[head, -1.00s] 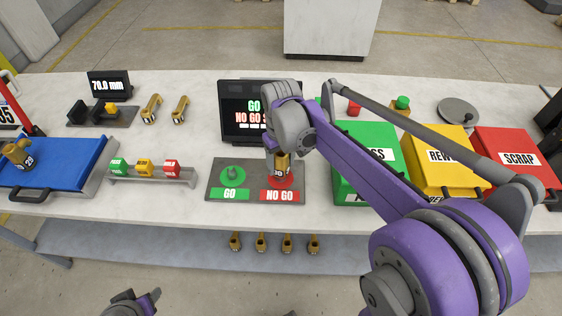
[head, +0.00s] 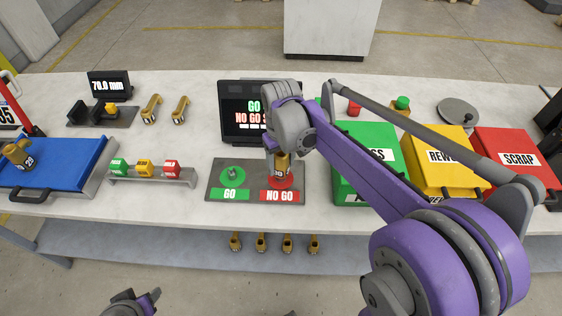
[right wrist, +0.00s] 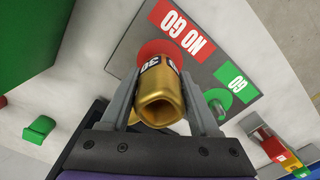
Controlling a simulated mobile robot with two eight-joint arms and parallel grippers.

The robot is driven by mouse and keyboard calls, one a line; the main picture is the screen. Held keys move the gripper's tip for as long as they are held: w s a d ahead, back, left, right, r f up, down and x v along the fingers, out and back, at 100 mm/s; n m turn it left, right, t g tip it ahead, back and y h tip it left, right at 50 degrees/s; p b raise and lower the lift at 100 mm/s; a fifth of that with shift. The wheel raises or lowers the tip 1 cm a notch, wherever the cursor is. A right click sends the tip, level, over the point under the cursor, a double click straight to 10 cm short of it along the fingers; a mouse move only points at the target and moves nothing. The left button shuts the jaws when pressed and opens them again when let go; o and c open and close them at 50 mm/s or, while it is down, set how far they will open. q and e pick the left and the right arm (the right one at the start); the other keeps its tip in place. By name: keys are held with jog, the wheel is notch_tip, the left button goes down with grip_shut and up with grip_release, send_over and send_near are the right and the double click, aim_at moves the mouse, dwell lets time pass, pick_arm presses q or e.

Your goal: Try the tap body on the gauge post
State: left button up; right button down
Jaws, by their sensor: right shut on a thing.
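A brass tap body (head: 282,165) with a dark band marked 30 is held upright over the red NO GO disc (head: 281,183) of the gauge plate (head: 252,164). My right gripper (head: 279,152) is shut on it; in the right wrist view the tap body (right wrist: 160,98) sits between both fingers. It hides the NO GO post, so I cannot tell how far it is over it. The green GO post (head: 232,172) stands bare to the left, and also shows in the right wrist view (right wrist: 218,101). My left gripper (head: 142,303) is partly visible at the bottom left, away from the table.
A dark screen (head: 247,112) stands behind the plate. Green (head: 350,190), yellow (head: 433,170) and red (head: 510,175) bins are on the right. A rack of coloured blocks (head: 150,179) and a blue tray (head: 65,165) are on the left. Two brass parts (head: 151,108) lie at the back.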

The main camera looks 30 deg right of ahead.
aim_at(281, 155)
jog(key=shift+r+p, duration=0.9)
jog(key=shift+r, duration=1)
pick_arm(q)
jog(key=r, duration=0.1)
jog(key=w+r, duration=0.1)
jog(key=shift+r, duration=0.35)
